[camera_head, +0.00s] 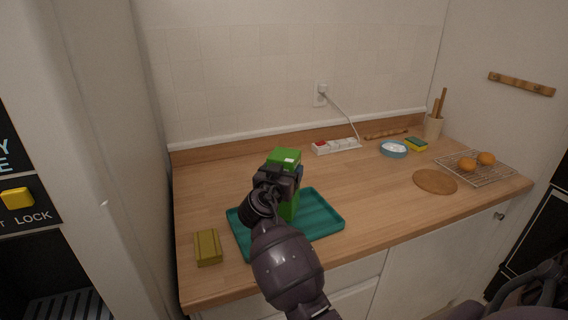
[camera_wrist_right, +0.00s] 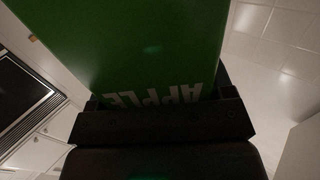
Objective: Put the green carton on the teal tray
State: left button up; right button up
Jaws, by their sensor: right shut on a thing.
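The green carton (camera_head: 286,156) is upright at the teal tray (camera_head: 322,222), over its middle in the head view. I cannot tell whether its base touches the tray. My right gripper (camera_head: 284,178) is shut on the carton and hides part of its front. In the right wrist view the carton (camera_wrist_right: 150,45) fills the upper middle, with the word "APPLE" upside down, between the dark fingers of the right gripper (camera_wrist_right: 160,108).
A yellow-brown block (camera_head: 208,247) lies left of the tray. A power strip (camera_head: 336,146), blue bowl (camera_head: 394,148), sponge (camera_head: 416,144), round board (camera_head: 435,181) and wire rack (camera_head: 490,178) with oranges stand to the right. The counter between tray and board is clear.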

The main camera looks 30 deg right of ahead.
jog(key=shift+f, duration=1.5)
pick_arm(q)
jog(key=shift+f, duration=0.2)
pick_arm(e)
jog(key=shift+f, duration=0.15)
jog(key=o, duration=1.7)
jog(key=shift+f, duration=0.1)
jog(key=shift+c, duration=0.2)
